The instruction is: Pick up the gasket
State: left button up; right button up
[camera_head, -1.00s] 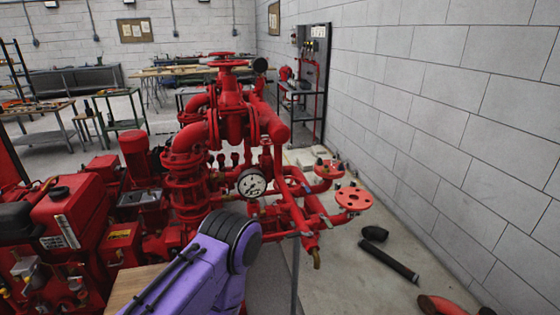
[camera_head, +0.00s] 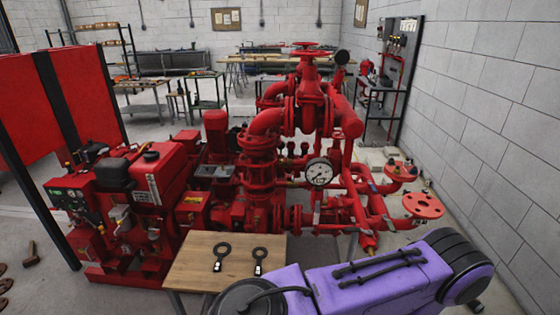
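My purple arm covers the lower right, close to the table's right edge. Neither of my grippers is in view, so their distance from the gaskets and their state do not show.
The red pumpset (camera_head: 260,170) with pipes and a pressure gauge (camera_head: 319,172) stands just behind the table. A red panel (camera_head: 85,100) is at the left. A hammer-like tool (camera_head: 31,254) lies on the floor at the left. A block wall (camera_head: 490,110) bounds the right.

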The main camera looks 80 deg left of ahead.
aim_at(218, 264)
jog(key=z, duration=0.4)
jog(key=k, duration=0.15)
jog(key=u, duration=3.4)
